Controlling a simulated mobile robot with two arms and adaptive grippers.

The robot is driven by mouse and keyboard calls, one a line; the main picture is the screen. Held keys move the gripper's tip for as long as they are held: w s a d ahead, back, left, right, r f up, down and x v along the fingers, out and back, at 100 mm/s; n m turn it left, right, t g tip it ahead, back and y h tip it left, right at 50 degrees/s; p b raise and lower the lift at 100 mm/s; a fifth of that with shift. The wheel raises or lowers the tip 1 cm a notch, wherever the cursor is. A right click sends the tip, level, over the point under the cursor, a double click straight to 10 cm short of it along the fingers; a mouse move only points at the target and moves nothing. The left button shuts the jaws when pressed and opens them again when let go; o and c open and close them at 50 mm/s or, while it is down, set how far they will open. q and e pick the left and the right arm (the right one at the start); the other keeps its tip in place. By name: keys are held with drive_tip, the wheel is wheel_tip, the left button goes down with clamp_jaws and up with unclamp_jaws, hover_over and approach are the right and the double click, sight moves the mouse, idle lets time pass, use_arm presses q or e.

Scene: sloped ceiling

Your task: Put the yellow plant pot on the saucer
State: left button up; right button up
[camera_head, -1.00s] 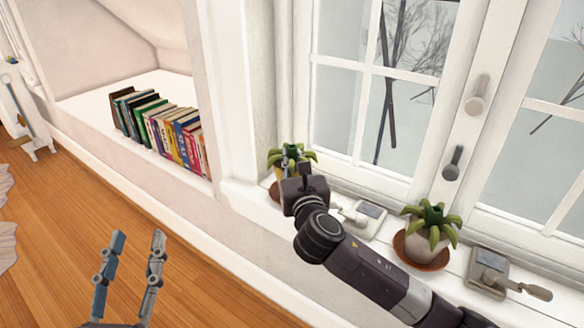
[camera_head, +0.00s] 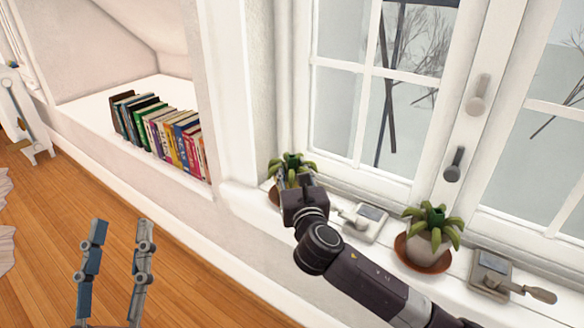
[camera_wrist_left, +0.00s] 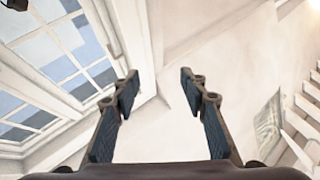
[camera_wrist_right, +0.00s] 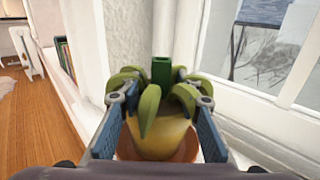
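The yellow plant pot (camera_wrist_right: 160,138), with a green-leaved plant in it, is at the left end of the window sill. It stands upright over a terracotta saucer (camera_wrist_right: 187,150); it looks seated on it, though the contact is partly hidden. In the head view the plant's leaves (camera_head: 291,165) and a bit of saucer (camera_head: 274,196) show behind my right gripper (camera_head: 300,187). My right gripper's fingers (camera_wrist_right: 165,98) are spread on both sides of the pot, and its grip looks open. My left gripper (camera_head: 121,232) is open and empty over the floor, away from the sill; its fingers also show in the left wrist view (camera_wrist_left: 158,85).
A second plant in a pale pot (camera_head: 424,239) stands on a saucer (camera_head: 425,262) further right on the sill. Window latches (camera_head: 364,221) and (camera_head: 492,273) lie beside it. The window (camera_head: 380,100) is close behind. Books (camera_head: 160,130) stand in the left alcove.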

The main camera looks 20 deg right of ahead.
sight(293, 169)
drive_tip(key=shift+r, duration=0.15)
drive_tip(key=shift+s, duration=0.2)
drive_tip(key=s, duration=0.1)
drive_tip(key=s+p, duration=0.1)
drive_tip(key=s, duration=0.3)
drive_tip(key=shift+s+a+p, duration=0.25)
drive_tip(key=shift+a+p, duration=0.15)
use_arm(q)
wheel_tip(293, 169, down, 15)
drive_tip(key=w+a+g+y+p, duration=0.1)
drive_tip(key=w+g+y, duration=0.1)
drive_tip(key=g, duration=0.5)
drive_tip(key=shift+w+r+g+y, duration=0.2)
drive_tip(key=shift+w+g+y, duration=0.15)
drive_tip(key=shift+g+y, duration=0.05)
use_arm(e)
drive_tip(key=s+a+f+m+y, duration=0.2)
drive_tip(key=s+m, duration=0.6)
drive_tip(key=m, duration=0.8)
drive_tip(key=s+a+f+m+g+y, duration=0.1)
drive_tip(key=s+m, duration=0.7)
drive_tip(key=m, duration=0.8)
drive_tip(key=a+f+y, duration=0.1)
drive_tip(key=a+y, duration=0.1)
drive_tip(key=y, duration=0.1)
drive_tip(key=shift+s+a+g, duration=0.2)
drive_tip(key=shift+a+g, duration=0.1)
drive_tip(key=shift+a, duration=0.1)
